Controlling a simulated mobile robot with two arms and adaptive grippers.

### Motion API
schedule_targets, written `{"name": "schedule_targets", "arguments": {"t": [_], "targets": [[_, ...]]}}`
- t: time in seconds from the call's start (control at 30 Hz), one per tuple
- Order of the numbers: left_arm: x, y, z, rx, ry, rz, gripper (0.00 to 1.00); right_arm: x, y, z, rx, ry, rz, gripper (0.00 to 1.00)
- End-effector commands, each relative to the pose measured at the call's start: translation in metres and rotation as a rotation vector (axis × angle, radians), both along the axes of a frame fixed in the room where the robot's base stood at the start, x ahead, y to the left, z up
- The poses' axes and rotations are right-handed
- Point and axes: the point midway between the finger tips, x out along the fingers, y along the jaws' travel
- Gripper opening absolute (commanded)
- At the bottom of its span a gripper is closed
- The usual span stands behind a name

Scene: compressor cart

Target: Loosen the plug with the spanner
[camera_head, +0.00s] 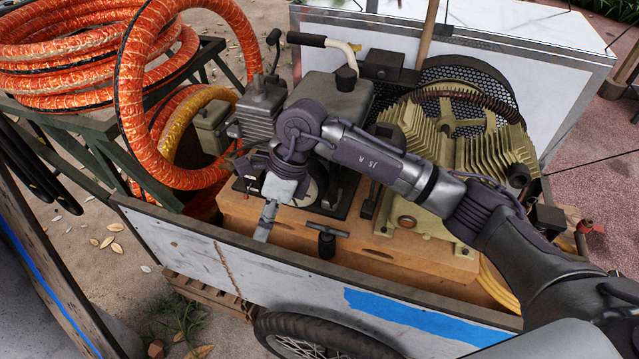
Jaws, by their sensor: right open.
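My right arm reaches in from the right across the cart. Its gripper (265,226) points down at the front edge of the wooden deck. The jaws are open and seem empty, seen nearly edge-on. A dark T-shaped tool (326,240), which looks like the spanner, is at the deck's front edge, just right of the gripper and apart from it. A small round brownish plug-like part (407,221) shows low on the front of the cream finned compressor (452,150). I cannot tell for sure that it is the plug. My left gripper is not in view.
The cart's grey front wall (200,248) with blue tape runs below the deck (370,240). The engine (335,100) stands behind my gripper, partly hidden by my arm. Orange hose (80,65) is coiled on a rack at left. A red-handled valve (590,227) is at right.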

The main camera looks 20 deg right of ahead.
Motion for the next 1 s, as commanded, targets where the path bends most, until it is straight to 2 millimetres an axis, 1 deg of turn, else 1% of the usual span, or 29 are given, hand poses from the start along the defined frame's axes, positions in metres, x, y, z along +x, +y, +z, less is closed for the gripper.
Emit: {"name": "schedule_targets", "arguments": {"t": [0.03, 0.1, 0.2, 0.3, 0.43, 0.57, 1.0], "targets": [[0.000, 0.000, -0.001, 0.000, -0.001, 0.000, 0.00, 0.014, -0.028, 0.002, -0.136, -0.037, 0.007, 0.48], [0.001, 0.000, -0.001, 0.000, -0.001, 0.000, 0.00, 0.027, -0.062, 0.006, -0.296, -0.066, 0.005, 0.48], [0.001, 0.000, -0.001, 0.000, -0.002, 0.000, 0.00, 0.038, -0.095, 0.016, -0.448, -0.087, -0.007, 0.48], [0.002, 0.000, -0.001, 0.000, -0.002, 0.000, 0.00, 0.042, -0.112, 0.022, -0.525, -0.094, -0.016, 0.48], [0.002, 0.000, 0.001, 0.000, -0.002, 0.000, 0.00, 0.042, -0.118, 0.017, -0.548, -0.092, -0.020, 0.48], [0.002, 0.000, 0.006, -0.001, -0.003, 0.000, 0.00, 0.041, -0.119, 0.001, -0.546, -0.090, -0.018, 0.48], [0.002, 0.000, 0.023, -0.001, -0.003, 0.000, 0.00, 0.036, -0.127, -0.083, -0.543, -0.090, -0.018, 0.48]]}}
